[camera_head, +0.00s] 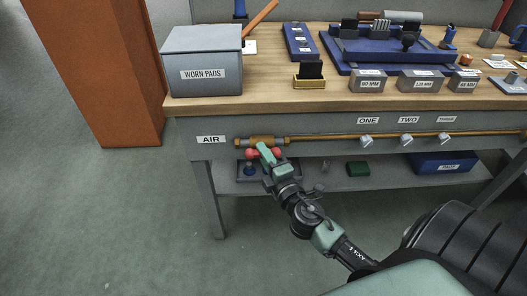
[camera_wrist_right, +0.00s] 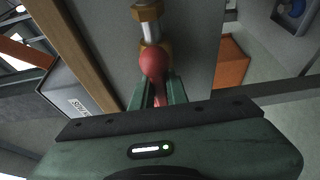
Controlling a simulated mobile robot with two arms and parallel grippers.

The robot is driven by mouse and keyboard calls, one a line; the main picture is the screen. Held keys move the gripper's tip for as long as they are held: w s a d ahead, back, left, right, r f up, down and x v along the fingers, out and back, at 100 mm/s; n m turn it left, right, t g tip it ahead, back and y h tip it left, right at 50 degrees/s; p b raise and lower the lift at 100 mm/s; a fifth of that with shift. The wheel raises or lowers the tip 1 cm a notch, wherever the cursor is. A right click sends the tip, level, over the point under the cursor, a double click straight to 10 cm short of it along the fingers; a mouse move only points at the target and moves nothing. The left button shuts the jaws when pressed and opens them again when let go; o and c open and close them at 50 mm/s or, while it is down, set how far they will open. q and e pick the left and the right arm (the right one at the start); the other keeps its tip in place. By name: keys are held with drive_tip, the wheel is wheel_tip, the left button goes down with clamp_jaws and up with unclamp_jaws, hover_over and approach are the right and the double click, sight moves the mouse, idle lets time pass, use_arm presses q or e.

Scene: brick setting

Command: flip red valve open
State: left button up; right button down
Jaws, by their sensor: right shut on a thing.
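The red valve handle (camera_head: 277,152) hangs at the brass valve body (camera_head: 262,141) on the air pipe, beside the AIR label (camera_head: 211,139). My right gripper (camera_head: 265,152) is at the valve, its green fingers in front of part of the red handle. In the right wrist view the red handle (camera_wrist_right: 153,62), with a rounded end, sits between the two fingers of the right gripper (camera_wrist_right: 157,92), and they are shut on it. The brass fitting (camera_wrist_right: 148,12) is just beyond it. My left gripper is not in view.
The brass pipe (camera_head: 350,137) runs along the bench front, with small silver taps (camera_head: 408,138) under labels ONE and TWO. A grey WORN PADS box (camera_head: 203,75) stands on the bench (camera_head: 265,98). An orange cabinet (camera_head: 105,70) is at left. The lower shelf (camera_head: 310,188) holds small items.

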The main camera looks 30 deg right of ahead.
drive_tip(key=shift+f, duration=0.1)
drive_tip(key=c, duration=1.4)
unclamp_jaws()
